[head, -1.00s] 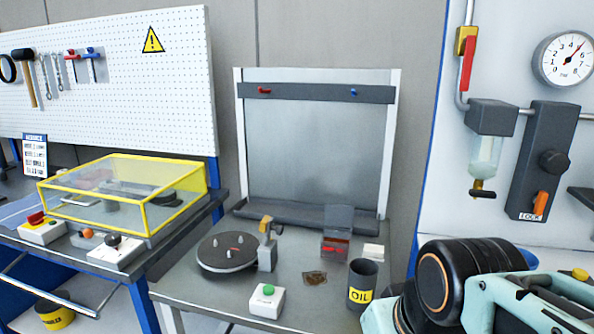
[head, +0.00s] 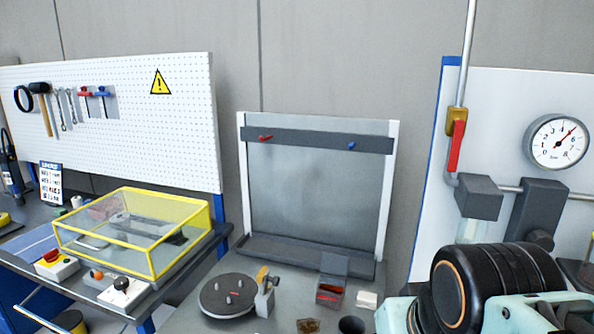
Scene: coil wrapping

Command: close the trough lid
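A small dark box (head: 329,293) with red contents stands on the middle bench. Its grey flap lid (head: 334,264) is raised at the back, so the box is open; this looks like the trough and its lid. My gripper is not in view. Only dark and pale-green links of my arm show at the lower right, and they are apart from the box in the picture.
A turntable with pegs (head: 228,294) and a post stand left of the box. A white block (head: 367,299) is close on its right. A dark cup (head: 351,325) is in front. A yellow-framed clear cover (head: 140,232) is on the left bench.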

